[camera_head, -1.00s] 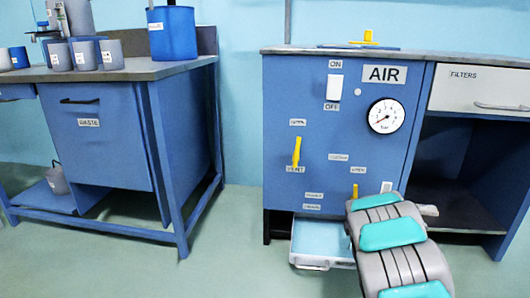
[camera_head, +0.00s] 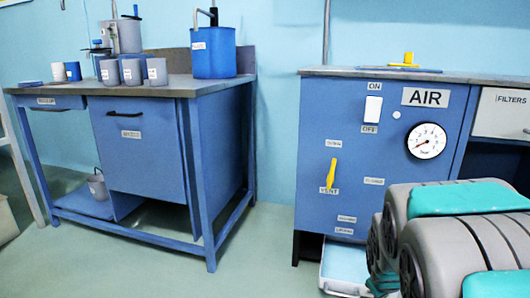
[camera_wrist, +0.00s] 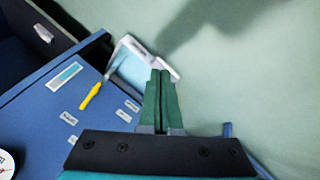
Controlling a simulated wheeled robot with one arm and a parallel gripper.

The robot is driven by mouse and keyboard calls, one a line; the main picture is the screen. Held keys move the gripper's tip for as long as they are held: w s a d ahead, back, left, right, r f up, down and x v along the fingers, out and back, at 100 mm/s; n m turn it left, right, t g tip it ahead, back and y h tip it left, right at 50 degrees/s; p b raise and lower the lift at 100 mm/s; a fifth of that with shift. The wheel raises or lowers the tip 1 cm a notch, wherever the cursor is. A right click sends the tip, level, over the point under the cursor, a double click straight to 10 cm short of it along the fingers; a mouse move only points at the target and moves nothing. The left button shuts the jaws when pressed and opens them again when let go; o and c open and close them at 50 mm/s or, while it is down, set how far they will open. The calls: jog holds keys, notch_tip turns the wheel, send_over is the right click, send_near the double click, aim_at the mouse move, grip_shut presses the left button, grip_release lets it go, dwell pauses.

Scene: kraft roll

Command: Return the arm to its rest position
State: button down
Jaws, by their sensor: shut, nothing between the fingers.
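My arm (camera_head: 455,235) shows at the lower right of the head view as grey and teal links, and it hides part of the blue air cabinet (camera_head: 318,190). My gripper (camera_wrist: 161,75) shows in the wrist view with its two green fingers together and nothing between them. It points over the pale green floor and the open white tray (camera_wrist: 135,72) low at the cabinet's front. The fingertips overlap the tray's edge in the picture; I cannot tell the gap. The gripper is not distinguishable in the head view.
The cabinet front carries a yellow VENT lever (camera_head: 331,174), a white ON/OFF switch (camera_head: 373,107) and a round gauge (camera_head: 426,140). The tray (camera_head: 343,268) juts out at its base. A blue bench (camera_head: 175,85) with cups and a blue bucket (camera_head: 213,52) stands left. Floor between them is clear.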

jog(key=s+a+r+m+g+y, duration=0.15)
jog(key=s+a, duration=0.25)
jog(key=s, duration=0.5)
jog(key=s+a+m+g+y, duration=0.1)
jog(key=s+a+g, duration=0.3)
jog(key=s, duration=0.5)
jog(key=s+a+r+m+g+y, duration=0.1)
jog(key=s+a+m, duration=0.1)
jog(key=s+a, duration=0.5)
jog(key=s+d+r+p, duration=0.2)
jog(key=s+r+p, duration=0.1)
jog(key=r+p, duration=1)
jog(key=shift+r+p, duration=0.4)
jog(key=shift+r, duration=0.15)
